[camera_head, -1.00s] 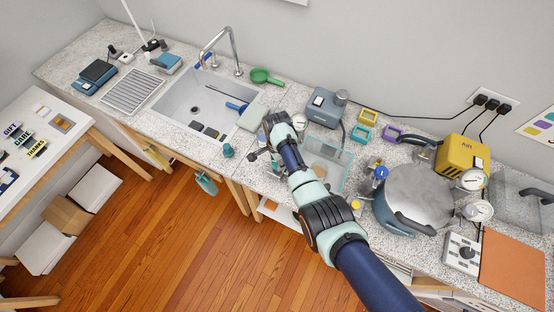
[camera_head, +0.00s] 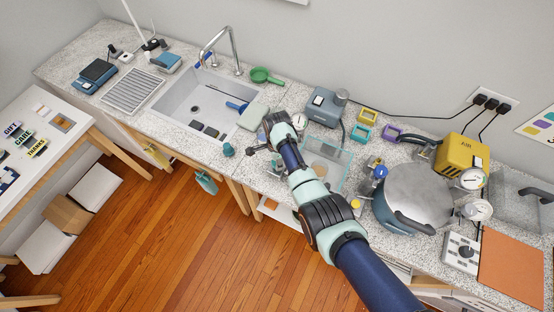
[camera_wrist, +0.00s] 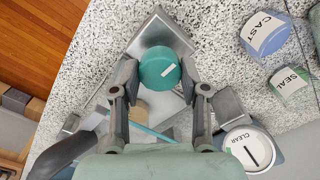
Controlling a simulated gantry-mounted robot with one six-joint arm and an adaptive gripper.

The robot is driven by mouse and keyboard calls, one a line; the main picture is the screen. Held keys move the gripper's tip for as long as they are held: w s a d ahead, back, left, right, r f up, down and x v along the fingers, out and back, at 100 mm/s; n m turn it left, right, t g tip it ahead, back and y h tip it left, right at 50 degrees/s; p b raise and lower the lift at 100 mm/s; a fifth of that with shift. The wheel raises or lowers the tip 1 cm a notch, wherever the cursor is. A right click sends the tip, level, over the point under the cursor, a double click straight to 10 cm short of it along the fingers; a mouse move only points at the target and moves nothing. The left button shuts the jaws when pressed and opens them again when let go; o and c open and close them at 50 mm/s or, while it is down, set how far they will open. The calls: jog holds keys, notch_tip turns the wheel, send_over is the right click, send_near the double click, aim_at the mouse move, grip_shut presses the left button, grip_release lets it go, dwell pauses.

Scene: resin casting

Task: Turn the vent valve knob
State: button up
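In the head view, my gripper (camera_head: 260,152) is low over the counter's front edge, right of the sink. My arm and gripper hide much of that area there.
A clear-walled box (camera_head: 340,160) stands right of my arm. A metal pot (camera_head: 415,190) and yellow pump (camera_head: 458,155) stand farther right. The sink (camera_head: 190,100) lies left.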

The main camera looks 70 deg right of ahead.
jog(key=o, duration=0.4)
notch_tip(320, 180, up, 12)
jog(key=shift+r, duration=0.1)
dwell(0.3)
dwell(0.4)
